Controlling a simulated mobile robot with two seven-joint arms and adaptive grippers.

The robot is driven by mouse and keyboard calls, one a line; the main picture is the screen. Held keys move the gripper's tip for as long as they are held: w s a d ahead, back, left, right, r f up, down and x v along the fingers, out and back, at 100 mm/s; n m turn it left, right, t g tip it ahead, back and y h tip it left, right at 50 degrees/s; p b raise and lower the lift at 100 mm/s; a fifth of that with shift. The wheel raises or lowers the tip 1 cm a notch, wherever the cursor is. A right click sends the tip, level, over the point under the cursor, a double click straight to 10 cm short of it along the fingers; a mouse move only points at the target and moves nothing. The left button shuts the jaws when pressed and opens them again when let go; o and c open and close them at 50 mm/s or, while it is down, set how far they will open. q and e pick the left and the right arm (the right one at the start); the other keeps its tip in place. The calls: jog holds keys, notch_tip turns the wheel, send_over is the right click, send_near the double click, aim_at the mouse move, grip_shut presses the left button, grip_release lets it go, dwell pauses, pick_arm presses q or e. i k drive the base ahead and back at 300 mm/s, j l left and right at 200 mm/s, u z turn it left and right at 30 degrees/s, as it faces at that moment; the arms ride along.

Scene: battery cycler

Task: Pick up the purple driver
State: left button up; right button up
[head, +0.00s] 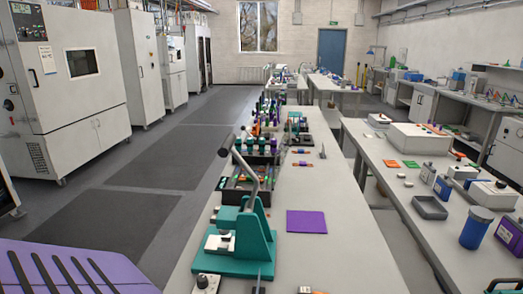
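I cannot single out the purple driver for certain. Several upright tools with coloured handles, green, dark and some purple, stand crowded in the tool rack (247,187) and behind it on the middle bench (335,262). They are small and overlap, so their kinds are hard to tell. Neither of my grippers is in view.
A teal press (240,243) with a raised grey lever stands on the near left part of the middle bench. A flat purple mat (306,221) lies to its right. A right bench (390,185) holds a blue jar (476,229) and a grey tray (430,208). Grey floor (145,160) lies open at left.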

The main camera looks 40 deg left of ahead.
aim_at(273, 145)
jog(key=i+l+u, duration=0.1)
jog(key=u, duration=0.35)
jog(key=i+l+u, duration=0.25)
jog(key=u, duration=0.2)
jog(key=i+l+u, duration=0.15)
jog(key=u, duration=0.25)
jog(key=i+l+u, duration=0.25)
jog(key=l+u, duration=0.25)
jog(key=l, duration=0.15)
